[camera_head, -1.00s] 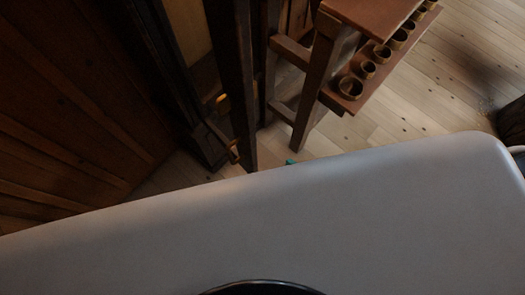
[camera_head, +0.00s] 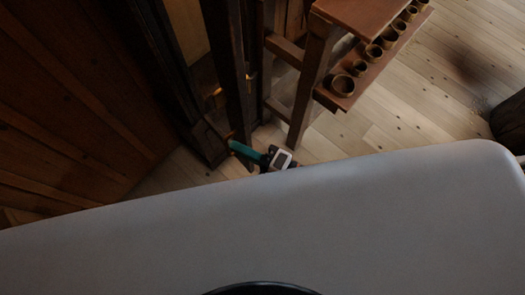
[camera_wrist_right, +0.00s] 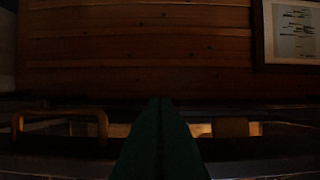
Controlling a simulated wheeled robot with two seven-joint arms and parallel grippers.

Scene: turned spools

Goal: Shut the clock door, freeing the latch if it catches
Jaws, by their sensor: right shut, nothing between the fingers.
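The clock is a tall dark wood case (camera_head: 168,75) in the upper left middle of the head view. Its door seems to be the dark upright (camera_head: 226,75) standing out from the case, with a pale gap between. A small brass piece (camera_head: 217,92) shows by the door. My right gripper (camera_head: 233,145) has green fingers, shut and empty, with tips at the door's lower end; contact cannot be told. In the wrist view the fingers (camera_wrist_right: 160,130) point between a brass handle loop (camera_wrist_right: 60,113) and a brass block (camera_wrist_right: 230,127). My left gripper is not in view.
A plank wall (camera_head: 70,110) fills the left. A framed sheet (camera_wrist_right: 295,32) hangs in the wrist view. Open floor (camera_head: 420,105) lies at right.

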